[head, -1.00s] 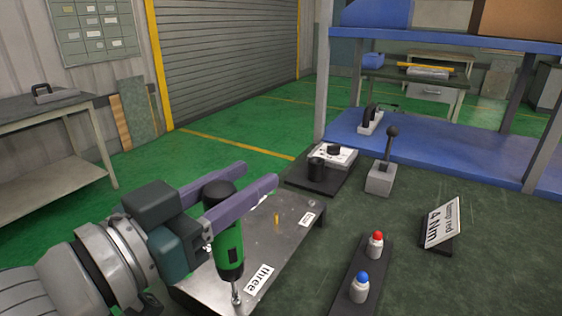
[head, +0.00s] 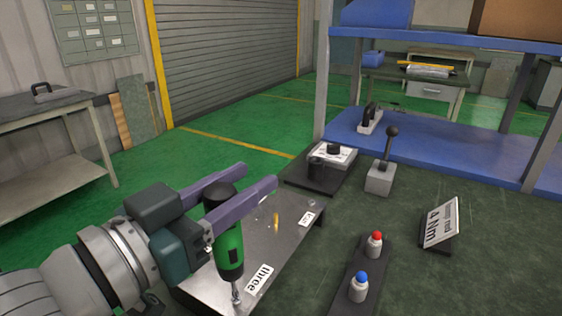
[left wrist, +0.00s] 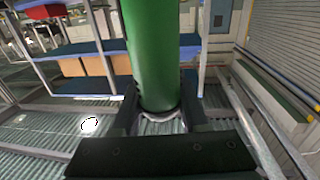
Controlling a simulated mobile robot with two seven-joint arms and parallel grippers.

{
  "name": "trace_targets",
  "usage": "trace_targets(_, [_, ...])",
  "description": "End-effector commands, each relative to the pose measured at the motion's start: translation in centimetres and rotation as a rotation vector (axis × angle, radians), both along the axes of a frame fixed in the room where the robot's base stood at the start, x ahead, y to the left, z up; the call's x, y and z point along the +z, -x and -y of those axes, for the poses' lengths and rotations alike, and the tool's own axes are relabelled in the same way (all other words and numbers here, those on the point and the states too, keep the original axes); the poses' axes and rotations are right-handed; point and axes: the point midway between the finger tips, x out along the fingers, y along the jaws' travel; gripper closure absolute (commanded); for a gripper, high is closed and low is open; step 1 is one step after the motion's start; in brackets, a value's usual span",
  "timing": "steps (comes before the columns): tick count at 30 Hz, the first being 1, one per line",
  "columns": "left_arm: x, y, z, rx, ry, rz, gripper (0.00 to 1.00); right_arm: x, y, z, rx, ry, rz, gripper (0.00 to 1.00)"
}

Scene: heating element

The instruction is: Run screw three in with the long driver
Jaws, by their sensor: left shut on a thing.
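My left gripper (head: 222,204) is shut on the green driver (head: 229,246), which has a dark top and stands nearly upright with its tip down. In the left wrist view the green driver body (left wrist: 152,55) fills the space between the fingers. The driver's tip is at the metal plate (head: 205,288) just left of the label "three" (head: 259,280). I cannot tell whether it touches a screw there. A brass-coloured pin (head: 276,222) stands farther back on the plate, near another label (head: 307,218). My right gripper is not in view.
A sign reading "4 Nm" (head: 440,222), a lever box (head: 381,178) and a dark stand (head: 318,178) are farther back. The mat's right front is clear.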

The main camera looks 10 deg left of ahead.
Motion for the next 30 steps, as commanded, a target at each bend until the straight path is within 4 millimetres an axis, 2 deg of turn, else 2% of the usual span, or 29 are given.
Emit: trace_targets(30, [-1.1,0.0,0.0,0.0,0.001,0.002,1.0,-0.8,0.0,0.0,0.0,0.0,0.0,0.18])
